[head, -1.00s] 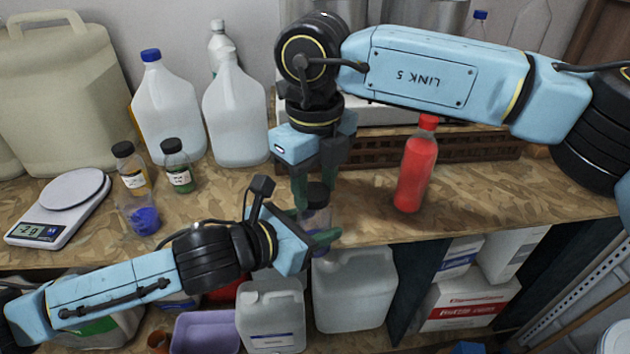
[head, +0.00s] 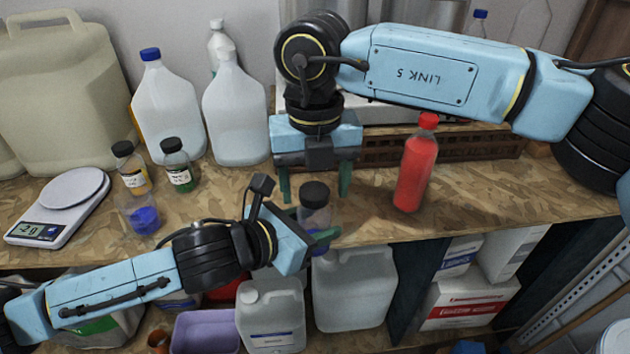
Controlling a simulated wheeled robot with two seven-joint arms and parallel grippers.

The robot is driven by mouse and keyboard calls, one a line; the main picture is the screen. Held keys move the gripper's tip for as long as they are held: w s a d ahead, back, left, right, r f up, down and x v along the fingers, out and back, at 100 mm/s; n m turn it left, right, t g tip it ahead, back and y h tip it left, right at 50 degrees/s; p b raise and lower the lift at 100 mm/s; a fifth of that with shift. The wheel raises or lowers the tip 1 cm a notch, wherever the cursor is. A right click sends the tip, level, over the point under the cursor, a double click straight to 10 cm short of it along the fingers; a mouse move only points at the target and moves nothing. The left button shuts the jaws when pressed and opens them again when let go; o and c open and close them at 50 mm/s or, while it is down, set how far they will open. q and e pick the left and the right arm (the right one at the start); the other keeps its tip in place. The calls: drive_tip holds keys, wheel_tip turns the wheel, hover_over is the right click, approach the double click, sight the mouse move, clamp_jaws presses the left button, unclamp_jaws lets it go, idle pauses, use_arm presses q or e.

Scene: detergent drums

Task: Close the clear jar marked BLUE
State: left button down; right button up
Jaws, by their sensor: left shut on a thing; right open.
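A clear jar (head: 318,216) with a black lid (head: 314,194) on its top stands upright near the table's front edge. A little blue shows at its side; no marking can be read. My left gripper (head: 318,240) is shut on this jar low down, and its fingers hide the jar's base. My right gripper (head: 315,184) is open above and behind the lid, its fingers spread to either side. I cannot tell whether the lid is fully tight. Another clear jar (head: 142,214), with blue contents and no visible lid, stands at the left.
Two small black-lidded jars, one amber (head: 134,178) and one green (head: 179,178), stand near a scale (head: 60,208). A red bottle (head: 415,172) stands to the right. Large white jugs (head: 236,115) stand behind. The table's right front is clear.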

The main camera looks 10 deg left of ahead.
wheel_tip(320, 180, up, 12)
idle(0.4)
idle(0.5)
